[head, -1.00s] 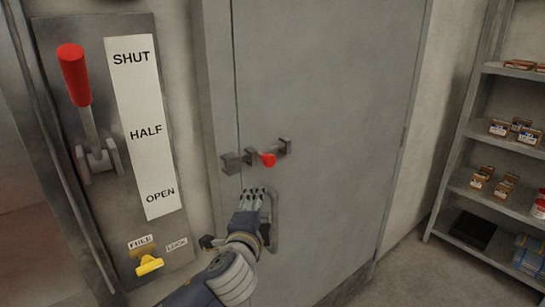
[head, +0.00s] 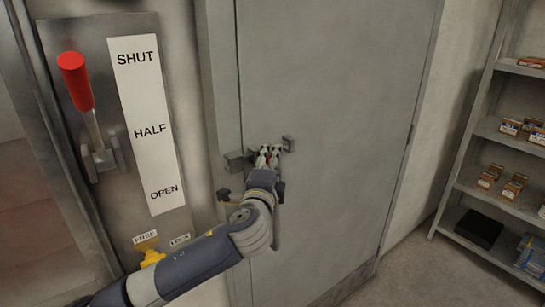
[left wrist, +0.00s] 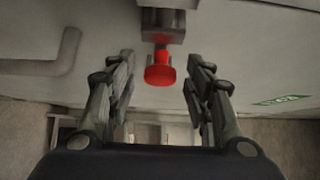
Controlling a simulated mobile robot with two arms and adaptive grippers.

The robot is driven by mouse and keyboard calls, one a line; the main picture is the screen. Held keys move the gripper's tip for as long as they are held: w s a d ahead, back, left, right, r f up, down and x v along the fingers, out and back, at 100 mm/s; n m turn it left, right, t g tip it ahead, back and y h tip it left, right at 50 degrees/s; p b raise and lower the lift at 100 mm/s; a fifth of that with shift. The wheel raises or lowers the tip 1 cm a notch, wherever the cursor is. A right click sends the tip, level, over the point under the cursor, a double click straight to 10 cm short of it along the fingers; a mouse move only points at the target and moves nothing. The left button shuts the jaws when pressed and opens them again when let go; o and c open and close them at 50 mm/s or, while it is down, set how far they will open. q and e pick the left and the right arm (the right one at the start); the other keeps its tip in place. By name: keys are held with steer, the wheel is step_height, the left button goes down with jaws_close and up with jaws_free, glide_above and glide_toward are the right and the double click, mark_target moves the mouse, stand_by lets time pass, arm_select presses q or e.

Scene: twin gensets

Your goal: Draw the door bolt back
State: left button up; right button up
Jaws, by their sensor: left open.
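The door bolt has a red knob, which shows in the left wrist view (left wrist: 160,72) between my fingers, with a grey bolt block (left wrist: 163,22) behind it. In the head view the knob is mostly hidden by my left gripper (head: 268,154). The bolt's brackets show there: one at the door's left edge (head: 235,162), one farther right on the door (head: 288,144). My left gripper is open, one finger on each side of the knob, with gaps visible in the left wrist view. The grey door (head: 330,90) looks shut. My right gripper is not in view.
A grey door handle (left wrist: 45,60) stands out close to my gripper. Left of the door is a panel with a red-gripped lever (head: 76,80) up at SHUT and a yellow catch (head: 152,257) partly behind my arm. Shelves (head: 480,190) stand at the right.

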arm_select(q)
steer(key=shift+w+d, duration=0.15)
steer(key=shift+w, duration=0.7)
